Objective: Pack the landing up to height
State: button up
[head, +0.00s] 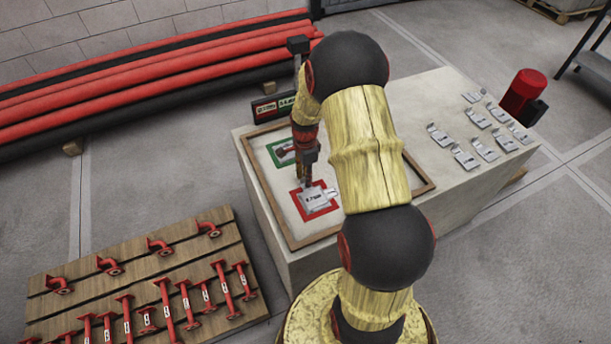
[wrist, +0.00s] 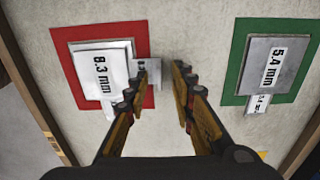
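My gripper (head: 308,182) is over the framed area of the concrete block. My arm hides part of the framed area in the head view.
Several loose silver shims (head: 467,158) lie on the block's right side. A dark display (head: 273,108) stands at its back edge, its digits partly hidden. A red cylinder (head: 524,94) stands behind. A pallet of red pipe pieces (head: 150,280) is at lower left; long pipes (head: 150,75) lie behind.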

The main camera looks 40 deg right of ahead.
notch_tip(320, 180, up, 12)
dwell(0.7)
jog(key=shift+w, duration=0.1)
dwell(0.4)
jog(key=s+a+r+n+t, duration=0.5)
jog(key=s+a+r+n, duration=1.4)
jog(key=a+r+n, duration=0.2)
notch_tip(320, 180, up, 2)
jog(key=shift+s+a+r+t, duration=0.15)
jog(key=shift+a+t, duration=0.25)
jog(key=shift+a, duration=0.75)
